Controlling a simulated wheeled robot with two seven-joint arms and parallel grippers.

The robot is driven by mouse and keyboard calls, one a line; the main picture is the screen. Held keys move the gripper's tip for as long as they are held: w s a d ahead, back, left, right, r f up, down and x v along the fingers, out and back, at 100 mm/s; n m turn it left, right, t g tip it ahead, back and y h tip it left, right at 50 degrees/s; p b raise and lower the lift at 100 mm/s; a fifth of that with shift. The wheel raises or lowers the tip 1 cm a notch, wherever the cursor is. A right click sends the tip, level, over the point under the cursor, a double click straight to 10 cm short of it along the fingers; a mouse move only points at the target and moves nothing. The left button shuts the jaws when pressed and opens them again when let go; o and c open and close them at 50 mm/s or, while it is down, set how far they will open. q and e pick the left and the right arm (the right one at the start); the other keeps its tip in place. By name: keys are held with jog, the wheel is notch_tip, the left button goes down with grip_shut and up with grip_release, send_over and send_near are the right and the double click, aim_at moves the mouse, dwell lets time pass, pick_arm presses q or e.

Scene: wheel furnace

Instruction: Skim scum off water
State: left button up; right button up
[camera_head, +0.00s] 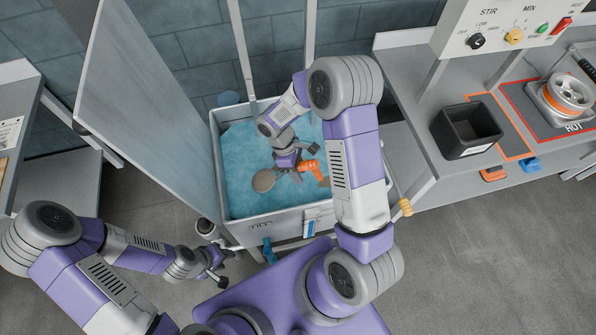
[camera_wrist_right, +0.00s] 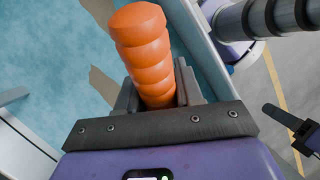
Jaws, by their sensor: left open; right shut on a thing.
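The tank (camera_head: 216,150) holds blue water (camera_head: 238,150). My right gripper (camera_head: 298,167) is over the water, shut on the orange ribbed handle (camera_head: 311,168) of the skimmer. The handle (camera_wrist_right: 145,50) fills the space between the jaws in the right wrist view. A round tan disc (camera_head: 264,181), apparently the skimmer's head, lies left of the gripper; I cannot tell whether it touches the water. A tan scum patch (camera_wrist_right: 103,85) shows on the water in the wrist view, beside the handle. My left gripper (camera_head: 217,275) is open and empty, outside the tank's front left corner.
A tall grey panel (camera_head: 145,100) stands at the tank's left. On the right bench are a black bin (camera_head: 467,130), a wheel (camera_head: 567,94) on the plate marked HOT, and a control box (camera_head: 505,30). Floor at lower right is clear.

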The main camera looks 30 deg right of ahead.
notch_tip(320, 180, up, 9)
jog(key=p, duration=0.6)
jog(key=shift+r+p, duration=0.1)
jog(key=shift+p, duration=0.2)
dwell(0.7)
